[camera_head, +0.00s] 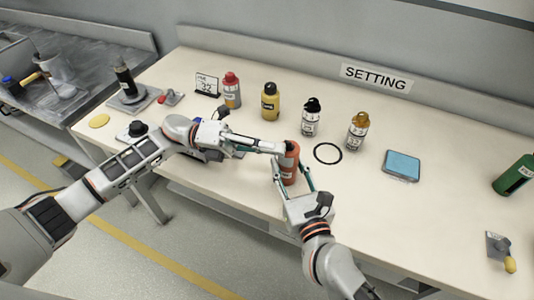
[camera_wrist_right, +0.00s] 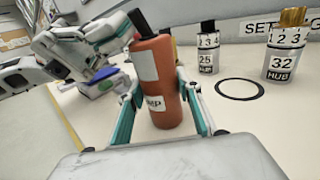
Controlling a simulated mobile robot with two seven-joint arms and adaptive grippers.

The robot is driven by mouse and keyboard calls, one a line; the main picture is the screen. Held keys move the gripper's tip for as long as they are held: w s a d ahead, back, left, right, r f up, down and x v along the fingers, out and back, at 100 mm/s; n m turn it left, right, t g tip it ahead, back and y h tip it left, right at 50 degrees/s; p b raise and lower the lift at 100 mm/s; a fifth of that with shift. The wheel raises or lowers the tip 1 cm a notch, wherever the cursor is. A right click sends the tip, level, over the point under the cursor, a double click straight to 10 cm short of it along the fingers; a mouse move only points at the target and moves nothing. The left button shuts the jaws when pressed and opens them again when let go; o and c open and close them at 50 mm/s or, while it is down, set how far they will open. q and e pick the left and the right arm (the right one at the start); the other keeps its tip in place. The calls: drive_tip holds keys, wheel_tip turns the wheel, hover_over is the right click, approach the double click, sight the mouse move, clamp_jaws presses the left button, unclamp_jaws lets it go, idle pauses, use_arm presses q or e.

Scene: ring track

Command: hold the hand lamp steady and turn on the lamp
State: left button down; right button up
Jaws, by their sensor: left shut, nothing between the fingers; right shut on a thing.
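The hand lamp (camera_head: 290,166) is an orange-red cylinder with a black top, near the front edge of the bench. It also shows in the right wrist view (camera_wrist_right: 163,98), with a pale label and part of its lettering visible. My right gripper (camera_head: 291,180) is shut on the lamp's body, one finger on each side. The lamp looks roughly upright; I cannot tell whether its base touches the bench. My left gripper (camera_head: 282,148) is shut and empty, with its fingertips beside the lamp's top. I cannot tell whether they touch it. Any switch is hidden.
A black ring (camera_head: 327,153) lies right of the lamp. A blue pad (camera_head: 402,165) lies farther right. The bench's right front is mostly free.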

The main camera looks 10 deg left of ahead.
idle(0.5)
use_arm(q)
drive_tip(key=shift+r+n, duration=0.1)
drive_tip(key=shift+n, duration=0.6)
